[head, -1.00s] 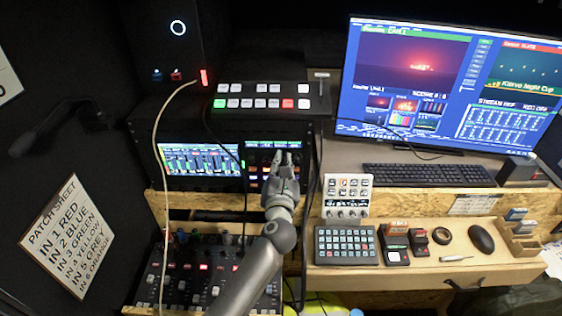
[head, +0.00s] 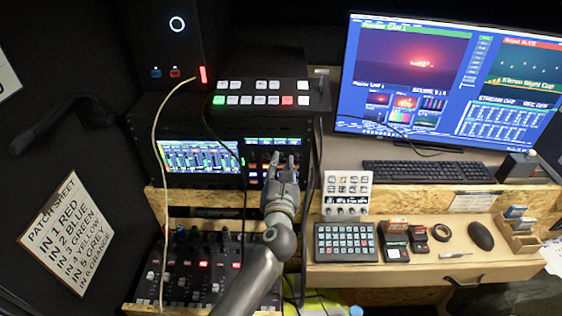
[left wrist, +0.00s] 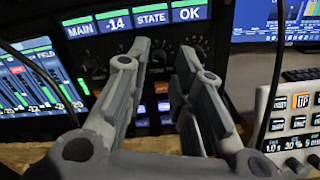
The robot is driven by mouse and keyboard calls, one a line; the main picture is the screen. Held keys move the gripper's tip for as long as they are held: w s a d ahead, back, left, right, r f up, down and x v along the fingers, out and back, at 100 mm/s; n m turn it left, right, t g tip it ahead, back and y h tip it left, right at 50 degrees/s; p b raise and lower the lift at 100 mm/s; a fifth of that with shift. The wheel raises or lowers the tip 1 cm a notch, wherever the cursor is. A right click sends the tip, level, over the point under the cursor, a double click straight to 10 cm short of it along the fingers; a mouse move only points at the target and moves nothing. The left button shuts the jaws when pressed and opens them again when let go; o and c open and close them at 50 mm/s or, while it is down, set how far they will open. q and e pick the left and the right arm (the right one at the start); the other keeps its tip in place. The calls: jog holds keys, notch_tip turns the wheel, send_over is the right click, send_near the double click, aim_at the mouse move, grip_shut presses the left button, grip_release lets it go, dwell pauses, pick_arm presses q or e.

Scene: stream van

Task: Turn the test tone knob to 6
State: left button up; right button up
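My left gripper (head: 283,157) is in front of the rack unit with the small display (head: 272,142), right of the wide meter screen. In the left wrist view the two grey fingers (left wrist: 163,50) stand apart with nothing between them. Past the fingertips is the unit's dark face (left wrist: 162,66), with dark round knobs and pale dial marks partly hidden by the fingers. I cannot tell which knob is the test tone knob or read its setting. The display above (left wrist: 135,20) reads "MAIN -14 STATE OK". My right gripper is out of view.
A white button pad (head: 347,190) stands close right of the gripper, and a black cable (head: 314,165) hangs between them. An audio mixer (head: 200,268) lies below left. A switcher panel (head: 262,87) sits on top of the rack. A pale cable (head: 157,190) hangs at the left.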

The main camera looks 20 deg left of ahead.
pick_arm(q)
jog(key=v, duration=0.9)
jog(key=shift+s, duration=0.4)
jog(key=shift+d+r, duration=0.1)
